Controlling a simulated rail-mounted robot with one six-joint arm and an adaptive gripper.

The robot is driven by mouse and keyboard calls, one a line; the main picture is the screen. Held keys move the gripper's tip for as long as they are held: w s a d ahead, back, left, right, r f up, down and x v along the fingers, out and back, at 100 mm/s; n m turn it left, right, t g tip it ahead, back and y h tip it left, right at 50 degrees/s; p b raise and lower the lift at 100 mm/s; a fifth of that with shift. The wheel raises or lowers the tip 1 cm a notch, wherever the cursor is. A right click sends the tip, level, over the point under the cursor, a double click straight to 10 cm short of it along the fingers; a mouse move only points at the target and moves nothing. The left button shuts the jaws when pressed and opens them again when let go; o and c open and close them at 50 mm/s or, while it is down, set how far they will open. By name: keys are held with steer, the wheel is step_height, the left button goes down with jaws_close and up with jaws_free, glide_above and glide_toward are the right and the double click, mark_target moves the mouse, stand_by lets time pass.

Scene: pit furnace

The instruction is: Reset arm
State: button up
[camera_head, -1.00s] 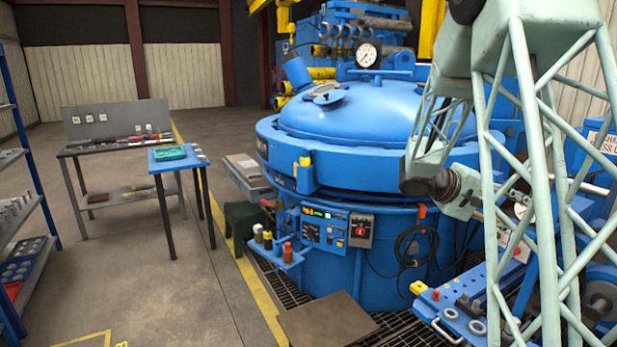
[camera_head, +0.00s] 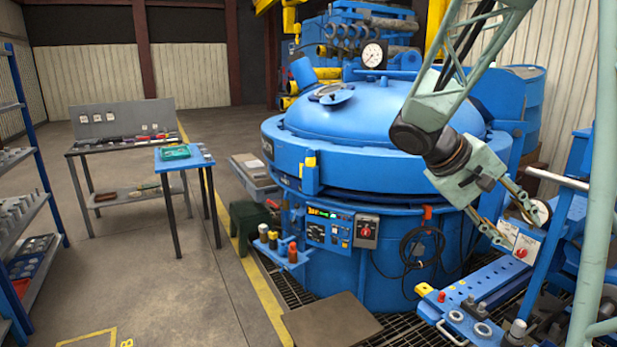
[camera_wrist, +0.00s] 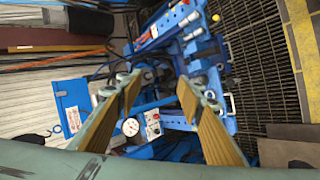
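My gripper (camera_head: 520,228) hangs at the end of my pale green arm on the right of the head view, pointing down and to the right. It is in front of the blue furnace and above the blue bench with fittings. In the wrist view my gripper (camera_wrist: 158,86) shows two tan-padded fingers spread apart with nothing held between them. A gauge and a red switch box show between and beyond the fingers.
The round blue furnace (camera_head: 345,160) with its lid down fills the middle. The blue fittings bench (camera_head: 475,290) lies below my gripper. A small blue table (camera_head: 183,163) and a grey workbench (camera_head: 122,148) stand left. A blue shelf rack (camera_head: 42,150) is far left. Open floor lies between.

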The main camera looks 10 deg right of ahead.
steer(key=s+a+n+t+y, duration=0.1)
steer(key=s+a, duration=0.5)
steer(key=a, duration=0.6)
steer(key=s+a+r+n+t+y, duration=0.1)
steer(key=s+a+t+y, duration=0.2)
steer(key=a, duration=1)
steer(key=s+a+n+t+y, duration=0.1)
steer(key=s+a+y, duration=0.4)
steer(key=s+a, duration=0.5)
steer(key=a+t, duration=0.1)
steer(key=a, duration=0.1)
steer(key=shift+s+a+r+y, duration=0.15)
steer(key=shift+s+a+y, duration=0.15)
steer(key=shift+s, duration=0.1)
steer(key=shift+c, duration=0.2)
